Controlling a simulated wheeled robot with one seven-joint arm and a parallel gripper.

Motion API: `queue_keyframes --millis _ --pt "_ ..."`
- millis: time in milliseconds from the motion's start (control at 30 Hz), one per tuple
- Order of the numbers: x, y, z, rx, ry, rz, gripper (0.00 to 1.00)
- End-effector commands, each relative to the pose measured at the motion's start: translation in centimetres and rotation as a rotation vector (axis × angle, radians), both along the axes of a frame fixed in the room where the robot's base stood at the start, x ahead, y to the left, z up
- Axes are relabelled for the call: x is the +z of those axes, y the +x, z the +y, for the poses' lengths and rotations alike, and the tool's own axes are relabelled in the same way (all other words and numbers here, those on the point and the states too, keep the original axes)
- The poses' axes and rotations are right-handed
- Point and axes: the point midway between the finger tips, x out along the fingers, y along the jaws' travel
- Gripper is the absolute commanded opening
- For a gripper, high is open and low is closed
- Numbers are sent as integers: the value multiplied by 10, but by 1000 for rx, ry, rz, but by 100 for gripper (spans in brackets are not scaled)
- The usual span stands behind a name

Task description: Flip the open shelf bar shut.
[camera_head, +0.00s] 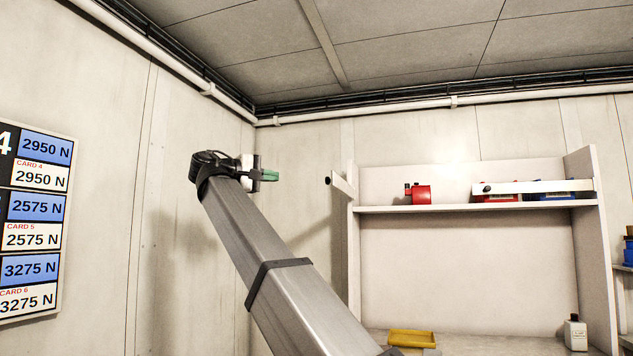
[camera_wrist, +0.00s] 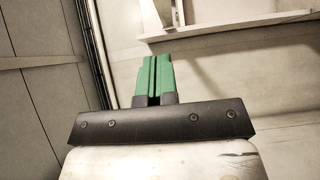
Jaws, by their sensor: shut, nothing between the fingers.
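The open shelf bar (camera_head: 342,185) is a short-looking white bar with a dark knob at its end. It sticks out from the left end of the white shelf (camera_head: 450,208) in the head view. A second white bar (camera_head: 540,187) lies across the shelf's right half. My gripper (camera_head: 272,175) has green fingers and is to the left of the open bar's knob, with a gap between them in the picture. In the wrist view the green fingers (camera_wrist: 154,77) are together and empty. A pale upright piece (camera_wrist: 152,14) beyond them may be the open bar; I cannot tell.
A red item (camera_head: 420,194) stands on the shelf; red and blue items sit behind the right bar. A yellow tray (camera_head: 411,338) and a white bottle (camera_head: 575,332) are below. A wall board with numbers (camera_head: 36,222) hangs at left.

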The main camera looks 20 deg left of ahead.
Motion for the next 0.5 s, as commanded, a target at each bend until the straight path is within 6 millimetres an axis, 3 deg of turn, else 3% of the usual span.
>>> queue_keyframes --millis 333,500 --pt "0 0 0 0 0 0 0" --pt "0 9 -8 -1 1 1 0"
